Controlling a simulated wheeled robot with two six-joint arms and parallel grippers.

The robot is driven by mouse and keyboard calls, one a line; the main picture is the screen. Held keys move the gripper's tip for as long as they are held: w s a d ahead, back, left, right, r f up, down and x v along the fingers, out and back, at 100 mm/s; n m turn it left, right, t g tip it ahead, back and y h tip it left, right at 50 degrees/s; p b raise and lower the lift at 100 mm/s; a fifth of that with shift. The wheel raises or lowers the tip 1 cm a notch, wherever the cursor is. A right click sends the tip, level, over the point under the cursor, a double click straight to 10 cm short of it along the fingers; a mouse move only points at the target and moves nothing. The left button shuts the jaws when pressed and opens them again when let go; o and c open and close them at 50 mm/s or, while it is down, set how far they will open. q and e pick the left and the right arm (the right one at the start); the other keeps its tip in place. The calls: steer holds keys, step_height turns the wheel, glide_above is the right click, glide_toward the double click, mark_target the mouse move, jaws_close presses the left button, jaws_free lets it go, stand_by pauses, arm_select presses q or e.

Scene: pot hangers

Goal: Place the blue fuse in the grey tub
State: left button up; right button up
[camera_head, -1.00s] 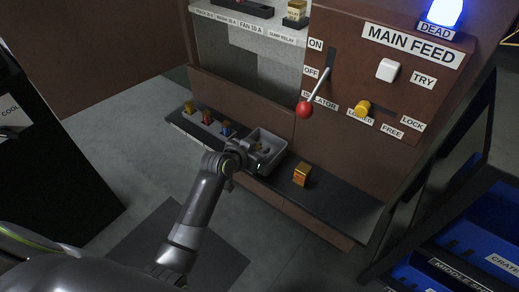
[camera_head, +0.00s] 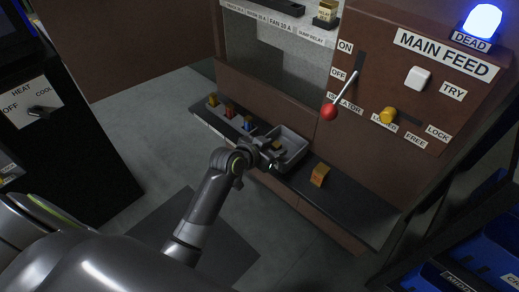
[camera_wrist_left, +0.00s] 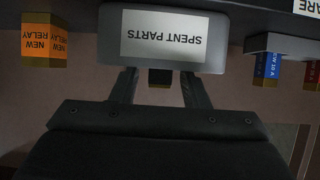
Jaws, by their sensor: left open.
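The blue fuse (camera_head: 248,123) stands in a pale holder at the right end of a row on the dark ledge, just left of the grey tub (camera_head: 302,153). In the left wrist view, which is upside down, the blue fuse (camera_wrist_left: 268,68) reads "NEW 10 A" and the tub wall (camera_wrist_left: 110,40) has a "SPENT PARTS" label. My left gripper (camera_head: 273,160) is at the tub's near side. In the wrist view, the gripper (camera_wrist_left: 160,88) has its fingers apart. A dark block with a gold edge (camera_wrist_left: 160,77) shows between them, apparently inside the tub. My right gripper is out of view.
A red fuse (camera_head: 230,110) and a yellow one (camera_head: 212,100) stand left of the blue fuse. An orange-gold new relay (camera_head: 320,174) stands right of the tub. The cabinet panel with a red-knobbed lever (camera_head: 330,111) rises behind the ledge.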

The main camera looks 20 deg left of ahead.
arm_select(q)
steer(key=p+v, duration=0.1)
steer(key=v, duration=0.7)
steer(key=s+a+f+n+g+y, duration=0.1)
steer(key=s+a+f+g, duration=0.1)
steer(key=s+f, duration=0.6)
steer(key=s+a+f+n+g+y, duration=0.2)
steer(key=s+f+g, duration=0.3)
steer(key=s+f, duration=0.4)
steer(key=s+a+f+n+g+y, duration=0.1)
steer(key=s+a+f+n+g, duration=0.1)
steer(key=s+f, duration=0.7)
steer(key=s+g, duration=0.1)
steer(key=s, duration=0.4)
steer(key=shift+s+a, duration=0.2)
steer(key=shift+a, duration=0.1)
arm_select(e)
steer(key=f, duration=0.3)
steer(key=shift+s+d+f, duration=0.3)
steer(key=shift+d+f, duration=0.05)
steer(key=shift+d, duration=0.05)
arm_select(q)
steer(key=shift+p, duration=0.3)
